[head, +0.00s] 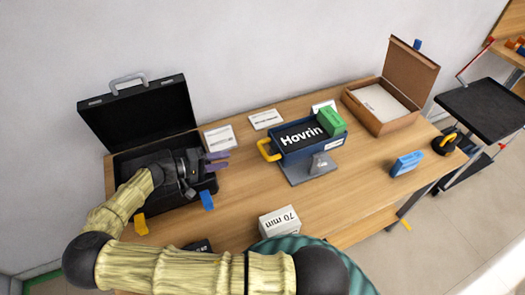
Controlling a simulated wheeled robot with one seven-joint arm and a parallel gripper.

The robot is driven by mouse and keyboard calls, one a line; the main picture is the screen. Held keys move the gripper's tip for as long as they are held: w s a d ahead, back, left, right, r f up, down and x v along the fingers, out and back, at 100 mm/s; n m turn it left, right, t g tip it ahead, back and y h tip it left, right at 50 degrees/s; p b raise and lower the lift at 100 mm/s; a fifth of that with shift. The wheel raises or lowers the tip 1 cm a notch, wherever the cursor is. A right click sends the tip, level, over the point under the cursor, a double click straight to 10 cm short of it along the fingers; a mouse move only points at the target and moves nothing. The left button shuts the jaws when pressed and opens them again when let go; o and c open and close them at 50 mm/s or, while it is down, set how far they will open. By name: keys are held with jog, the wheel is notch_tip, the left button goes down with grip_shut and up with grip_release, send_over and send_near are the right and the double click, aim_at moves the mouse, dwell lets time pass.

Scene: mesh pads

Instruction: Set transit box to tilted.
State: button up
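A black case (137,112) with a grey carry handle stands at the left end of the table. It looks like the transit box, though no label confirms this. Its lid is raised and leans back near the wall; its lower half (150,208) lies flat, with a blue latch (206,200) and a yellow latch (141,224) at the front. My gripper (227,160) is over the right part of the lower half, with its purple fingers pointing right. The fingers look apart, with nothing between them. My wrist and forearm hide much of the case's inside.
A blue Hovrin box (330,150) with a yellow handle sits on a grey stand, a green block (331,121) on it. A brown open box (410,118), a white 70 mm box (280,222), a blue item (406,163) and white cards stand around.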

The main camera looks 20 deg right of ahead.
aim_at(263, 151)
jog(key=p+x, duration=0.4)
jog(key=x, duration=1.1)
grip_shut()
